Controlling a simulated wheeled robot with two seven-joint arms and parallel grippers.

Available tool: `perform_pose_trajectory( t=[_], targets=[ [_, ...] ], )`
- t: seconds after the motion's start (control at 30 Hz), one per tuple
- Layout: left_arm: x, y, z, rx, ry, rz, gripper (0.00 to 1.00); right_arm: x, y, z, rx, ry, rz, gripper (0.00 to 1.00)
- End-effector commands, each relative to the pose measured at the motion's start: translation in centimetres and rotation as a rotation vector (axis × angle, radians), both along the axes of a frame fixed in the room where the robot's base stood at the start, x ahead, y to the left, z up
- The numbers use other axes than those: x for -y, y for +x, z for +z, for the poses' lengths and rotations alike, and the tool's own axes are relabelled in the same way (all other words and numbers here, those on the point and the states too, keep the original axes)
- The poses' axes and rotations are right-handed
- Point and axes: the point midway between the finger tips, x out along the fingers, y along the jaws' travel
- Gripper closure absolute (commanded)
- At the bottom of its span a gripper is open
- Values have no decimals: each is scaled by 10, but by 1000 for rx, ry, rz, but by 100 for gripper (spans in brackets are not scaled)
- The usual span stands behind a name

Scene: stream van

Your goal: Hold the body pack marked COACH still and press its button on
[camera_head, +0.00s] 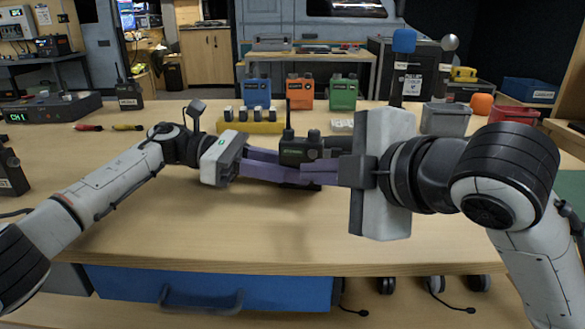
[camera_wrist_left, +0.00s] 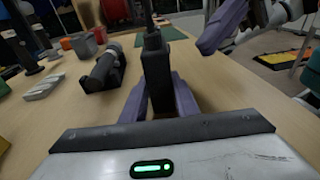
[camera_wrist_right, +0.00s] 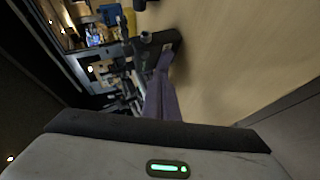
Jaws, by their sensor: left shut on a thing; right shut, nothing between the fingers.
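A black body pack (camera_head: 300,151) with an antenna and a small green-lit display stands upright in front of the yellow holder; its marking is too small to read. It also shows in the left wrist view (camera_wrist_left: 157,78). My left gripper (camera_head: 296,170) is shut on its lower part, a purple finger on each side. My right gripper (camera_head: 308,172) is shut and empty, its fingertips close to the pack from the right; I cannot tell whether they touch. In the right wrist view the fingers (camera_wrist_right: 161,62) point at the dark pack (camera_wrist_right: 153,45). The button is not clear.
A dark cylindrical item (camera_wrist_left: 103,70) lies beside the pack. A yellow holder (camera_head: 252,126) with several batteries stands behind. The front of the table is clear.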

Motion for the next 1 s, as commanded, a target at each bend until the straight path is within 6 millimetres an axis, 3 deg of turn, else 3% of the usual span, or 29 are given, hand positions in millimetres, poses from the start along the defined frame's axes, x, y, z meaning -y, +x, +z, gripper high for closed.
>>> perform_pose_trajectory(
  t=[0.3, 1.0],
  targets=[
    [0, 0, 0, 0, 1, -1, 98, 2, 22, 1, 3, -1, -1, 100],
    [0, 0, 0, 0, 1, -1, 98, 2, 22, 1, 3, -1, 0, 100]
  ],
)
